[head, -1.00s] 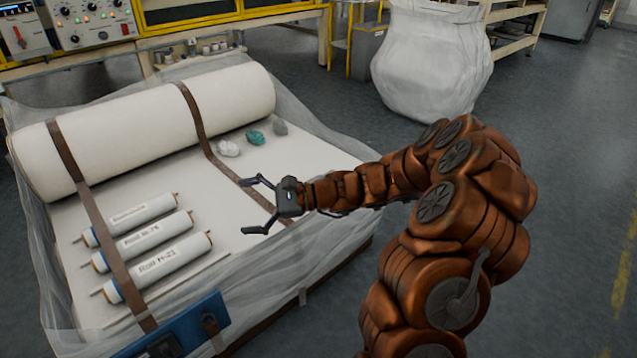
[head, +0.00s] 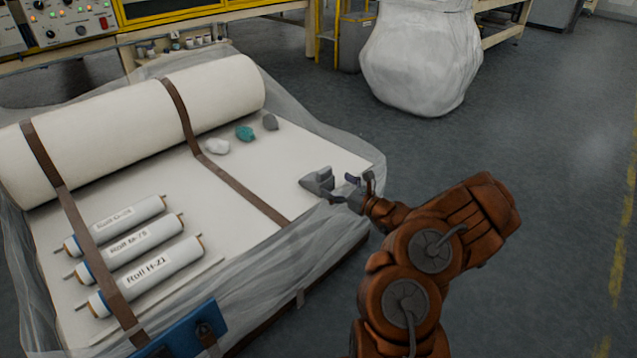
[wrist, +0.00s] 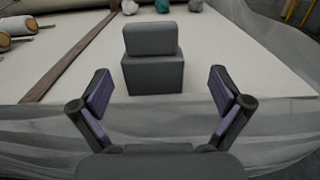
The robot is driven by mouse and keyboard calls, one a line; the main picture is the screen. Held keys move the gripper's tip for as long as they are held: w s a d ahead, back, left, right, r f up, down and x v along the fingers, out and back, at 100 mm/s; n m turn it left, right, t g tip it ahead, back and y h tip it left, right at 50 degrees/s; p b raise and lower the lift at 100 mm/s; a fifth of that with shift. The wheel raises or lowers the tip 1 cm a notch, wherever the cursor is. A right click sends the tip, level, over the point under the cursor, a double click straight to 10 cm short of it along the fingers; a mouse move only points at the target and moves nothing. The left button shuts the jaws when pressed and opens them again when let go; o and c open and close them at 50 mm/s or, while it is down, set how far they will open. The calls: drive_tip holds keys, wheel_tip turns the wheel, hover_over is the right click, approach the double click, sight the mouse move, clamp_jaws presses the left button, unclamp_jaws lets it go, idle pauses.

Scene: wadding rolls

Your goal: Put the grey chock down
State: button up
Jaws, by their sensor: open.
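The grey chock (head: 318,181) stands on the white padded bed near its right edge. In the wrist view the chock (wrist: 153,75) is a stepped block, with a smaller upper part on a wider base. It rests upright on the white surface. My gripper (head: 338,188) is at the right of the chock, over the bed's edge. In the wrist view my gripper (wrist: 160,82) is open, with its fingers spread wide. The chock is ahead of and between the finger lines, and neither finger visibly touches it.
White, teal and grey lumps (head: 244,133) lie behind the chock. A large white roll (head: 130,115) spans the back, with brown straps across the bed. Several labelled rolls (head: 140,245) lie at left. Clear sheeting (head: 345,235) drapes the edge. A white sack (head: 422,60) stands beyond.

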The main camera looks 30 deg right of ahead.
sight(320, 178)
drive_tip(key=b+x, duration=0.2)
drive_tip(key=x, duration=0.1)
drive_tip(key=a+b+x, duration=0.1)
drive_tip(key=x, duration=0.1)
drive_tip(key=shift+w+f, duration=0.1)
drive_tip(key=shift+f, duration=0.2)
drive_tip(key=shift+w+r, duration=0.1)
drive_tip(key=shift+w, duration=0.25)
drive_tip(key=shift+r, duration=0.1)
drive_tip(key=c, duration=1.7)
drive_tip(key=shift+r, duration=0.1)
